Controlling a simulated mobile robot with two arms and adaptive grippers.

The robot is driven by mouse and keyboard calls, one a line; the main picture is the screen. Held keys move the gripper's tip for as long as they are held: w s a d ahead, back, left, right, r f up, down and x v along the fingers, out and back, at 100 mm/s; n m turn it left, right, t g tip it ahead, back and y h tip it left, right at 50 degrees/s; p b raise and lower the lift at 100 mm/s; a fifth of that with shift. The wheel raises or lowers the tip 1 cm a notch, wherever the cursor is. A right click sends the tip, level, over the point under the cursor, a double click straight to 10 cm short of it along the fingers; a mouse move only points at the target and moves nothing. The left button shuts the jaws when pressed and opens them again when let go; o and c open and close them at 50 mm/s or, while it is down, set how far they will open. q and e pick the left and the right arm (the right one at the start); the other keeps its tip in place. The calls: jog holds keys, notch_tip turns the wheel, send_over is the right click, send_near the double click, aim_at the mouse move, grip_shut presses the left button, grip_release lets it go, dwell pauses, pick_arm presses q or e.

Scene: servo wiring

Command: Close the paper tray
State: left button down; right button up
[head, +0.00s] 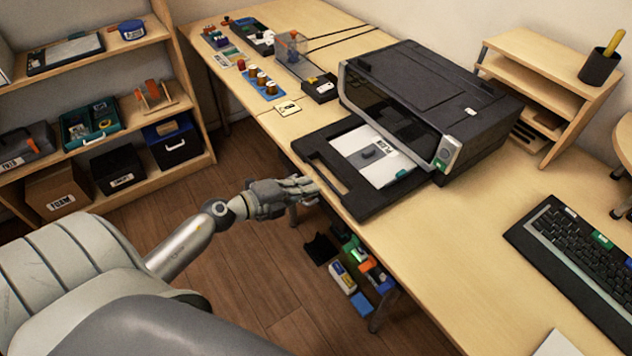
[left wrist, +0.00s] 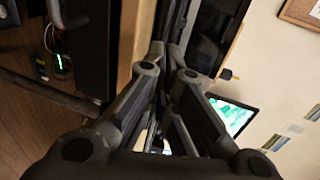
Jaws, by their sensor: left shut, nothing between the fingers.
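The paper tray (head: 335,190) is a black tray pulled out of the front of the dark printer (head: 430,95). It holds white sheets (head: 375,158) with a printed label and a small dark piece on top. Its front end, with a slot-like handle, juts to the desk's front edge. My left gripper (head: 312,186) is shut and empty, just beside the tray's front end; I cannot tell whether it touches. In the left wrist view the shut fingers (left wrist: 170,55) point ahead, with dark surfaces on both sides. My right gripper is not in view.
Small parts and spools (head: 262,82) stand along the far left of the desk. A keyboard (head: 580,262) lies at the right. A wooden riser (head: 545,75) stands beside the printer. A shelf (head: 90,100) with boxes is at the left. Open floor lies between shelf and desk.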

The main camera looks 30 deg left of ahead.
pick_arm(q)
jog(key=shift+x, duration=1.65)
jog(key=shift+w+d+r+p, duration=0.1)
jog(key=shift+w+d+p, duration=0.1)
jog(key=shift+w+p, duration=0.15)
jog(key=p, duration=0.2)
send_near(362, 162)
jog(key=shift+x, duration=1.05)
jog(key=x, duration=0.5)
jog(key=r+x, duration=0.1)
jog(key=x, duration=0.1)
jog(key=shift+w+d, duration=0.15)
jog(key=shift+w, duration=0.2)
jog(key=shift+w+r, duration=0.1)
jog(key=shift+r, duration=0.1)
jog(key=shift+r, duration=0.15)
jog(key=shift+p, duration=0.3)
